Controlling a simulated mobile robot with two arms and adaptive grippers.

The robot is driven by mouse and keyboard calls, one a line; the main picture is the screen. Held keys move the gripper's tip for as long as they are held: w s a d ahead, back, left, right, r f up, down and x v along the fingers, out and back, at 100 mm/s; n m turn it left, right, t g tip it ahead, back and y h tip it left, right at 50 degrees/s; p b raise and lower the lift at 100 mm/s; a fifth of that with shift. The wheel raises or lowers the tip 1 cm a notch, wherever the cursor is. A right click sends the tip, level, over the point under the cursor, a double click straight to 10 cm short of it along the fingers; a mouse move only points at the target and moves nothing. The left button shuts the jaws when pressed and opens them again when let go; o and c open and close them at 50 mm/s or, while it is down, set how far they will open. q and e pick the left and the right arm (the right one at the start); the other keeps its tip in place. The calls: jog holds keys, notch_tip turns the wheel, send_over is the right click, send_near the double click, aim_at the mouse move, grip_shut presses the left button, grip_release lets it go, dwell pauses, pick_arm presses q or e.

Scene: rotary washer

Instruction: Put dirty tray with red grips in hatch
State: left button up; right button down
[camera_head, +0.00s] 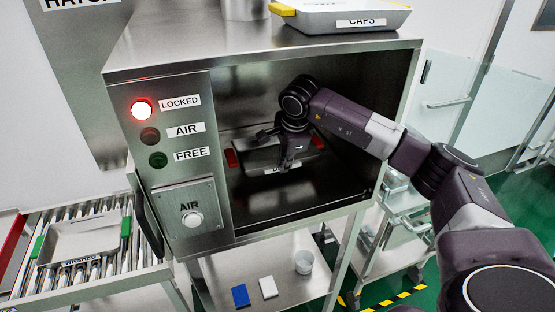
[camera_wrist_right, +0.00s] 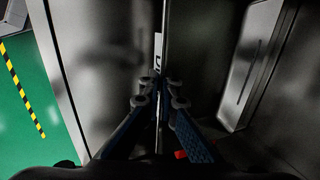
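The tray with red grips (camera_head: 253,158) sits inside the open-fronted steel hatch (camera_head: 225,222). A red grip shows at each end of it, and its front label is partly covered by my gripper. My right gripper (camera_head: 277,146) reaches into the hatch from the right and is at the tray's front side. In the right wrist view its two fingers (camera_wrist_right: 159,94) are close together, with a narrow gap and a label edge beyond. A bit of red (camera_wrist_right: 181,154) shows below. I cannot tell whether they clamp the tray wall. My left gripper is out of view.
The red LOCKED lamp (camera_head: 142,109) is lit; AIR and FREE lamps are dark. An AIR button (camera_head: 192,219) is below. A CAPS tray (camera_head: 340,17) stands on top. A green-gripped WASHED tray (camera_head: 85,240) lies on rollers at left. A trolley (camera_head: 391,235) stands at right.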

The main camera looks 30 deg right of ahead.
aim_at(282, 179)
jog(key=shift+w+d+f+b, duration=0.15)
jog(key=shift+w+f, duration=0.1)
jog(key=shift+w, duration=0.15)
jog(key=shift+w+f+b, duration=0.15)
jog(key=shift+w+f, duration=0.1)
jog(key=shift+w, duration=0.15)
jog(key=shift+s+a+f+b, duration=0.25)
jog(key=shift+s+f+b, duration=0.45)
jog(key=shift+f+b, duration=0.25)
jog(key=shift+d, duration=0.1)
jog(key=shift+w+d+f, duration=0.1)
jog(key=shift+w+f, duration=0.05)
jog(key=c, duration=2.5)
grip_release()
jog(key=shift+f, duration=0.15)
jog(key=shift+c, duration=0.2)
jog(key=o, duration=0.4)
jog(key=shift+r, duration=0.4)
jog(key=b+v, duration=0.1)
jog(key=v, duration=0.4)
jog(key=shift+r, duration=0.25)
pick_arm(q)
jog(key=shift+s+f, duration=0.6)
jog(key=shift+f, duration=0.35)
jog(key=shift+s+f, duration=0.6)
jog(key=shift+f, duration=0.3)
pick_arm(e)
jog(key=shift+s+r, duration=0.4)
jog(key=shift+r, duration=0.25)
jog(key=shift+f, duration=0.1)
